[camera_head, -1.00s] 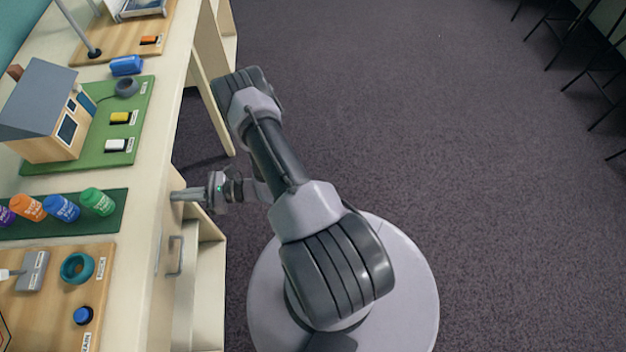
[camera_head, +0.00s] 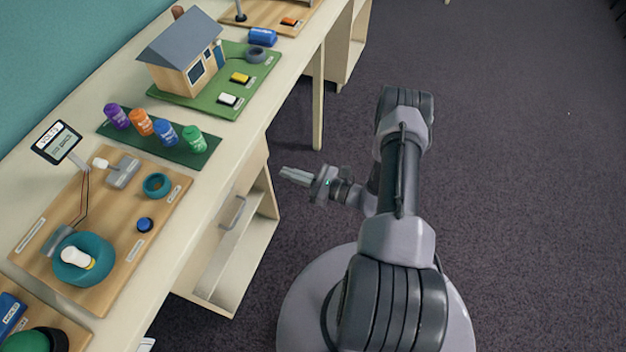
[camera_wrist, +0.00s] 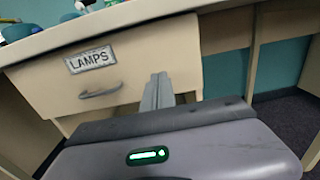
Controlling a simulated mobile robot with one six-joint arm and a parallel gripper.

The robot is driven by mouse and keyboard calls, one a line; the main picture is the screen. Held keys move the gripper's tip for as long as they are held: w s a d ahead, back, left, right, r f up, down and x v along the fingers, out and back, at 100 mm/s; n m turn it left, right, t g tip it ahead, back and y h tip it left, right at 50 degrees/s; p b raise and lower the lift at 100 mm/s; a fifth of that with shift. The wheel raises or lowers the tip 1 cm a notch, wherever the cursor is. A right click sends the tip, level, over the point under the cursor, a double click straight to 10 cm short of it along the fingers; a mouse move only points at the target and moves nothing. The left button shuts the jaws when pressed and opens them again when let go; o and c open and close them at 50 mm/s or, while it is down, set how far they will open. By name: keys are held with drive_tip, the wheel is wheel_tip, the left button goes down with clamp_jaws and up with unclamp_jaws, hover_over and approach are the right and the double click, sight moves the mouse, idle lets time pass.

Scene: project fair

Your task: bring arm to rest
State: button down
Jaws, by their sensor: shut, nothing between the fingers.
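My gripper (camera_head: 296,176) is shut and empty. In the head view it points left toward the table, in free space in front of the drawer cabinet, apart from it. My arm is folded, with its elbow raised above the base. In the wrist view my shut fingers (camera_wrist: 157,93) point at a drawer front (camera_wrist: 125,72) that carries a LAMPS label (camera_wrist: 90,60) and a grey handle (camera_wrist: 101,91). The fingers overlap the drawer's right side in this view. The drawer looks shut.
A long table (camera_head: 273,120) runs along the left. It bears a model house (camera_head: 183,60), several coloured bottles on a dark green mat (camera_head: 213,142), and a wooden board (camera_head: 172,205) with a teal ring (camera_head: 157,186) and a blue button (camera_head: 145,225). The carpet (camera_head: 520,150) to the right is clear.

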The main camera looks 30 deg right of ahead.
drive_tip(key=v, duration=0.5)
drive_tip(key=s+a+r+n+g, duration=0.1)
drive_tip(key=a+r+n+g, duration=0.35)
drive_tip(key=r, duration=0.35)
drive_tip(key=a+r+n+g+y, duration=0.1)
drive_tip(key=a+r+n+g, duration=0.3)
drive_tip(key=r+n, duration=0.3)
drive_tip(key=s+a+r+n+g, duration=0.1)
drive_tip(key=a+r+n+g, duration=0.35)
drive_tip(key=r, duration=0.35)
drive_tip(key=s+a+r+n+t+h, duration=0.2)
drive_tip(key=s+r+n+t+h, duration=0.2)
drive_tip(key=s+r+n+h, duration=0.4)
drive_tip(key=s+r+h, duration=0.1)
drive_tip(key=s+r, duration=0.4)
drive_tip(key=r, duration=0.1)
drive_tip(key=shift+s+r+h+p, duration=0.3)
drive_tip(key=shift+r, duration=0.05)
